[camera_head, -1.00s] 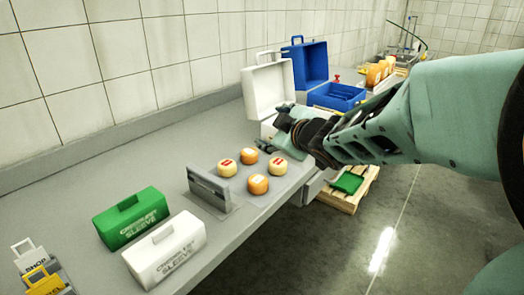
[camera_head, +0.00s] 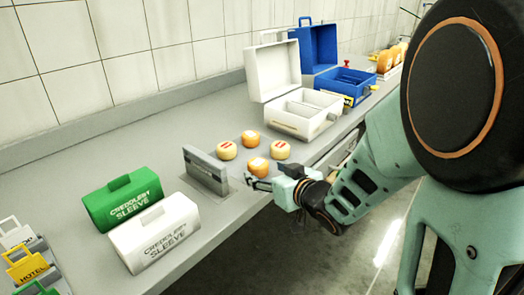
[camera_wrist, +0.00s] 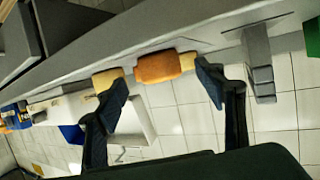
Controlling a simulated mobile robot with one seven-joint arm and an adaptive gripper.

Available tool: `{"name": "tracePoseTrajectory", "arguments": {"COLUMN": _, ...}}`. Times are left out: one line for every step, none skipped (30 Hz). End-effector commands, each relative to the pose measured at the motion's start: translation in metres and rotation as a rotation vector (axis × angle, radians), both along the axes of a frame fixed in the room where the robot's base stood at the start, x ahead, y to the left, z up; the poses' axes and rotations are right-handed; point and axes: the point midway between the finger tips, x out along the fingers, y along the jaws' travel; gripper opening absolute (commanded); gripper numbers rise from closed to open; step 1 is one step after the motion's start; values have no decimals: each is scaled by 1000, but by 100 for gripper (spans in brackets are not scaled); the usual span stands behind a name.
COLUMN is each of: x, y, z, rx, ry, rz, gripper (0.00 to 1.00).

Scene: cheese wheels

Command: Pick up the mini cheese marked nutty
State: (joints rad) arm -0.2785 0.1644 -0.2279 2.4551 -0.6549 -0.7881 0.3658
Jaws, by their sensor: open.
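Several mini cheeses sit together on a grey mat on the counter. Two are pale with red marks, at the left (camera_head: 226,151) and right (camera_head: 280,151). Two are orange, at the back (camera_head: 250,139) and front (camera_head: 258,166). No word on them is legible, so I cannot tell which is marked nutty. My gripper (camera_head: 256,183) is open and empty at the counter's front edge, just in front of the front orange cheese. In the wrist view, an orange cheese (camera_wrist: 158,67) shows beyond and between the fingertips (camera_wrist: 162,88), with a pale one (camera_wrist: 106,80) beside the left finger.
A grey upright holder (camera_head: 206,170) stands left of the cheeses. Green (camera_head: 122,203) and white (camera_head: 153,234) sleeve boxes lie farther left. An open white case (camera_head: 296,115) and blue case (camera_head: 345,85) stand behind to the right. The counter behind the cheeses is clear.

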Motion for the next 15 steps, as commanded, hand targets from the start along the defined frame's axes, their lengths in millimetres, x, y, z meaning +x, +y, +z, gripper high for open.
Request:
{"name": "tracePoseTrajectory", "arguments": {"x": 3, "y": 2, "z": -2, "rx": 0, "ry": 0, "rz": 0, "gripper": 64}}
{"name": "tracePoseTrajectory", "arguments": {"x": 4, "y": 2, "z": -2, "rx": 0, "ry": 0, "rz": 0, "gripper": 64}}
{"name": "tracePoseTrajectory", "arguments": {"x": 5, "y": 3, "z": -3, "rx": 0, "ry": 0, "rz": 0, "gripper": 64}}
{"name": "tracePoseTrajectory", "arguments": {"x": 7, "y": 4, "z": -3, "rx": 0, "ry": 0, "rz": 0, "gripper": 64}}
{"name": "tracePoseTrajectory", "arguments": {"x": 9, "y": 5, "z": -4, "rx": -1, "ry": 0, "rz": 0, "gripper": 64}}
{"name": "tracePoseTrajectory", "arguments": {"x": 12, "y": 8, "z": -5, "rx": -1, "ry": 0, "rz": 1, "gripper": 64}}
{"name": "tracePoseTrajectory", "arguments": {"x": 15, "y": 9, "z": -7, "rx": -2, "ry": 0, "rz": 2, "gripper": 64}}
{"name": "tracePoseTrajectory", "arguments": {"x": 19, "y": 12, "z": -8, "rx": -2, "ry": 0, "rz": 2, "gripper": 64}}
{"name": "tracePoseTrajectory", "arguments": {"x": 25, "y": 15, "z": -10, "rx": -2, "ry": 0, "rz": 2, "gripper": 64}}
{"name": "tracePoseTrajectory", "arguments": {"x": 29, "y": 17, "z": -11, "rx": -2, "ry": 0, "rz": 2, "gripper": 64}}
{"name": "tracePoseTrajectory", "arguments": {"x": 33, "y": 19, "z": -12, "rx": -1, "ry": 1, "rz": 1, "gripper": 64}}
{"name": "tracePoseTrajectory", "arguments": {"x": 37, "y": 21, "z": -14, "rx": -1, "ry": 0, "rz": 0, "gripper": 64}}
{"name": "tracePoseTrajectory", "arguments": {"x": 40, "y": 23, "z": -15, "rx": -1, "ry": 0, "rz": 0, "gripper": 64}}
{"name": "tracePoseTrajectory", "arguments": {"x": 42, "y": 25, "z": -16, "rx": -1, "ry": -1, "rz": 2, "gripper": 64}}
{"name": "tracePoseTrajectory", "arguments": {"x": 45, "y": 26, "z": -17, "rx": -2, "ry": 0, "rz": 2, "gripper": 64}}
